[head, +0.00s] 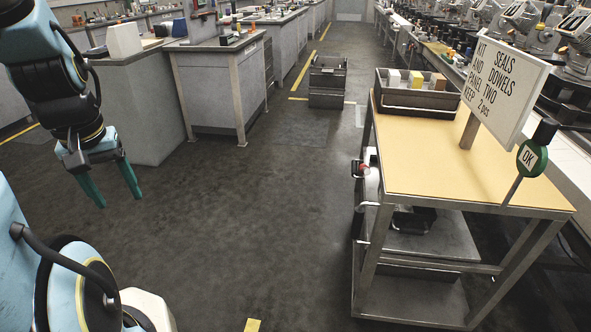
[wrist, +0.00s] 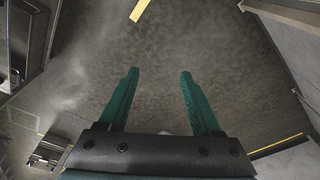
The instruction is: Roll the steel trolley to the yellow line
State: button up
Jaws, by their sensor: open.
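A steel-framed trolley (head: 378,262) with a tan top and lower shelves stands at the right in the head view. A short red-and-grey fitting (head: 363,170) is at its left side. My gripper (head: 120,200) hangs at the left over open floor, well apart from the trolley. Its green fingers are spread and empty; they also show in the wrist view (wrist: 158,72). A short piece of yellow line (head: 252,325) lies on the floor at the bottom edge. A yellow strip (wrist: 139,10) shows at the top of the wrist view. The trolley's wheels are not visible.
A grey bin (head: 430,99) and signboard (head: 497,85) stand on the trolley top. Dark crates (head: 328,80) stand on the floor further back, near another yellow line (head: 304,68). Benches (head: 216,90) line the left; machines line the right. The middle floor is clear.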

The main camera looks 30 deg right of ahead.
aim_at(452, 149)
jog(key=i+l, duration=0.2)
jog(key=i, duration=0.35)
jog(key=i+l, duration=0.25)
jog(key=i, duration=0.25)
jog(key=i+z, duration=0.25)
jog(key=z, duration=0.2)
jog(key=i+z, duration=0.25)
jog(key=z, duration=0.15)
jog(key=i+z, duration=0.25)
jog(key=z, duration=1.7)
